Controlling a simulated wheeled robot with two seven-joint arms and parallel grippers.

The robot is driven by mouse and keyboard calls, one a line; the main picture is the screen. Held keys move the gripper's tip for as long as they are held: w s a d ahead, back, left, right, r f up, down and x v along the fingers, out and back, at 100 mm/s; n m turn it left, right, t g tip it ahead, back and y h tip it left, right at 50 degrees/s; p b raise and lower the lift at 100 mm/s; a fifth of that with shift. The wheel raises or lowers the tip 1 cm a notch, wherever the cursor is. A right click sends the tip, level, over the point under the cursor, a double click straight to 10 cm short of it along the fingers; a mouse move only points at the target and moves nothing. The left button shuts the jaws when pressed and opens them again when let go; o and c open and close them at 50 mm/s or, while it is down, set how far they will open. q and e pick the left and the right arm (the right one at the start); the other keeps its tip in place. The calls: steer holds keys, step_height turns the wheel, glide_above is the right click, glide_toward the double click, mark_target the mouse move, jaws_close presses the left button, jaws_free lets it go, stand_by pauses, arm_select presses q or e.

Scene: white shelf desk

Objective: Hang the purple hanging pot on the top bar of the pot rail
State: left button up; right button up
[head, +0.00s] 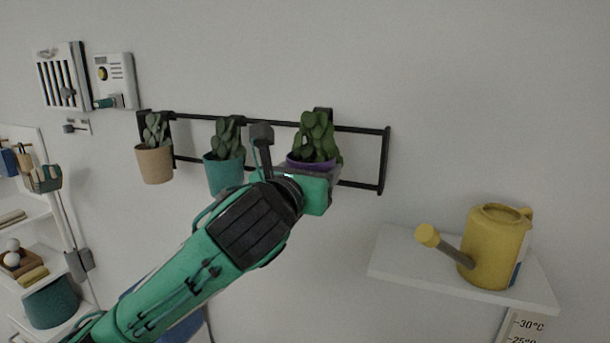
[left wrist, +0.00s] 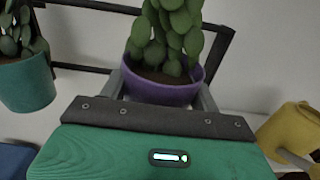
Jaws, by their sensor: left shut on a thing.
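The purple hanging pot (head: 297,158) holds a green plant and is at the right part of the black pot rail (head: 361,128). Its dark hook shows behind the plant at the height of the top bar; I cannot tell whether it rests on the bar. My left gripper (head: 318,172) is shut on the purple pot, with fingers on both sides of it in the left wrist view (left wrist: 163,92). The gripper hides the pot's lower part in the head view. The rail also shows behind the pot in the left wrist view (left wrist: 95,5). My right gripper is not in view.
A beige pot (head: 154,165) and a teal pot (head: 223,174) hang left of the purple one. A yellow watering can (head: 497,245) stands on a white wall shelf (head: 400,262) at lower right. The rail's right end is free.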

mark_target(318, 160)
arm_select(q)
steer(key=shift+x, duration=1.7)
steer(key=shift+f+b, duration=0.65)
steer(key=shift+f, duration=0.6)
steer(key=o, duration=1.3)
steer(key=shift+o, duration=1)
steer(key=shift+f, duration=0.1)
